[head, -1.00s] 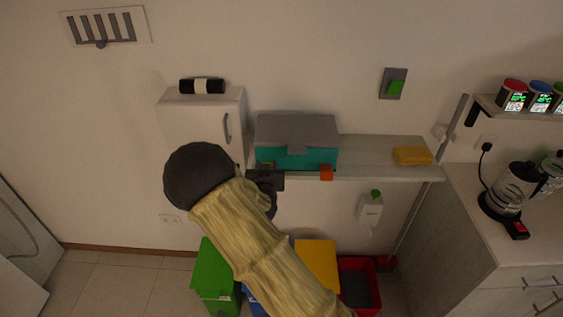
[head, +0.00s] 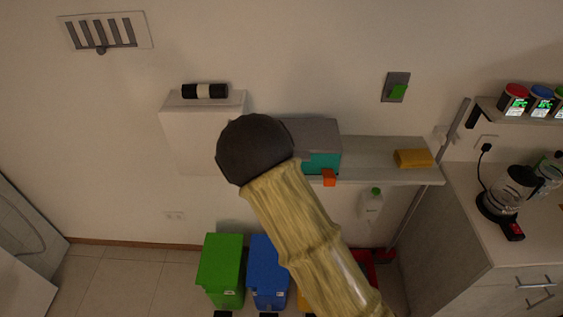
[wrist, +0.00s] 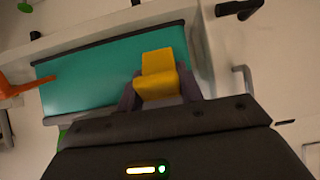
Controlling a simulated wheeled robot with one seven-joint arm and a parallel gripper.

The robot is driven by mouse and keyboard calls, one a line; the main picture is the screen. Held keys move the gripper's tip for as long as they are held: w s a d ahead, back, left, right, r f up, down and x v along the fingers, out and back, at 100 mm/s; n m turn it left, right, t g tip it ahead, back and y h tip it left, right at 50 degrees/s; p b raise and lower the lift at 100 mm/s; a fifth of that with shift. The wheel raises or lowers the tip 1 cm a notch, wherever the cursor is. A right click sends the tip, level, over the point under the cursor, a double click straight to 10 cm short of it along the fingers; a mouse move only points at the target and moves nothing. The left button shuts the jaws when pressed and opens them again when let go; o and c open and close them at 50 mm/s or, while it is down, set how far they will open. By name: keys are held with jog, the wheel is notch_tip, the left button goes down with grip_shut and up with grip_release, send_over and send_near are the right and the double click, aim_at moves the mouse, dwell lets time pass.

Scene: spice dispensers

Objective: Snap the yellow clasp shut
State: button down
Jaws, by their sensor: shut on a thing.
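The teal box with a grey lid (head: 322,161) stands on the wall shelf, its left part hidden behind my arm in the head view. In the wrist view its teal front (wrist: 95,77) fills the upper middle. The yellow clasp (wrist: 158,64) is on the box front there, between the two dark fingers of my gripper (wrist: 160,92), which is shut on it. I cannot tell whether the clasp is fully latched. An orange clasp (head: 329,178) is at the box's right front; it also shows at the left in the wrist view (wrist: 25,86). The head view hides my fingers and the yellow clasp.
A white cabinet (head: 188,135) hangs left of the box, close to my arm. A yellow block (head: 413,158) lies on the shelf (head: 375,160) at right. A green bin (head: 222,262) and a blue bin (head: 267,270) stand below. A coffee maker (head: 510,190) is on the right counter.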

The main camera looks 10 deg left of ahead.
jog(key=shift+r, duration=0.1)
dwell(0.4)
jog(key=c, duration=0.9)
grip_release()
jog(key=shift+s, duration=0.1)
jog(key=b+v, duration=0.1)
jog(key=v, duration=1.6)
jog(key=shift+a+r, duration=0.15)
jog(key=shift+r, duration=0.05)
jog(key=shift+c, duration=0.6)
